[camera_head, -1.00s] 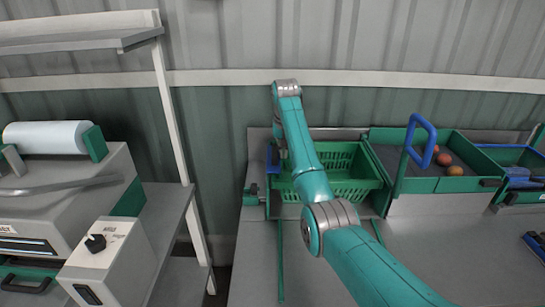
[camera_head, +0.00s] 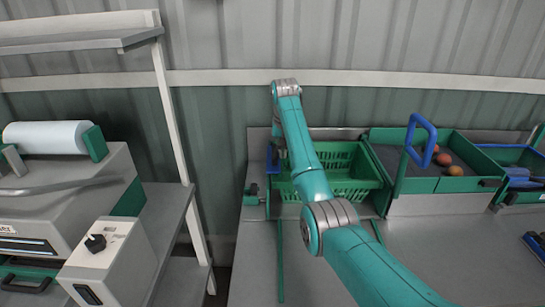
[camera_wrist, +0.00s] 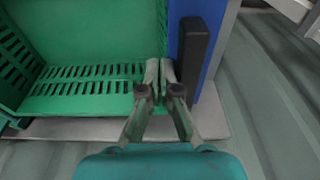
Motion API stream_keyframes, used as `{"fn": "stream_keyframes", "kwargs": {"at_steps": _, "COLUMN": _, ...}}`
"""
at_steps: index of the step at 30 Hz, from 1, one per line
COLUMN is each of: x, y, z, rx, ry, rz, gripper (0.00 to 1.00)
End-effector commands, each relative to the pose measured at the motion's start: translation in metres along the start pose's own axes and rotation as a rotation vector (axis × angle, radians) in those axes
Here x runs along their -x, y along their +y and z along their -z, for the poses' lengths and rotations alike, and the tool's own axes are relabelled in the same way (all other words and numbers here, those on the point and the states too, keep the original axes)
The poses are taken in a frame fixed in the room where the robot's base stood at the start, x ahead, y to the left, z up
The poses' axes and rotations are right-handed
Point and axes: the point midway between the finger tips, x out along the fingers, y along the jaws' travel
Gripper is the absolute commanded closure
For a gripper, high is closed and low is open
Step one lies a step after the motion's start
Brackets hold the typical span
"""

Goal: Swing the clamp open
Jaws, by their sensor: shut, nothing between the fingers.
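The clamp appears to be the blue plate (camera_wrist: 214,35) with a black bar (camera_wrist: 193,55) on its face, standing upright at the side of the green crate (camera_wrist: 90,105) in the wrist view. In the head view a blue upright part (camera_head: 271,158) stands at the left end of the green crate (camera_head: 355,190). My gripper (camera_wrist: 160,68) is shut and empty. Its fingertips are over the crate's edge, just left of the black bar; I cannot tell whether they touch anything. In the head view my arm hides the gripper and part of the crate.
A green fitting with a dark knob (camera_head: 252,195) sits left of the crate. A machine (camera_head: 75,185) stands far left. The grey bench (camera_head: 255,265) is largely clear in front.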

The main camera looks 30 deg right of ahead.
Motion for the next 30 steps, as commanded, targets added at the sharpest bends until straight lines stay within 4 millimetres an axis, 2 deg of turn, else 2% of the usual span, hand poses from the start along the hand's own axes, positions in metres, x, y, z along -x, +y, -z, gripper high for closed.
{"fn": "stream_keyframes", "kwargs": {"at_steps": 30, "x": 0.01, "y": -0.028, "z": 0.0, "rx": 0.006, "ry": -0.002, "rz": 0.004, "gripper": 1.0}}
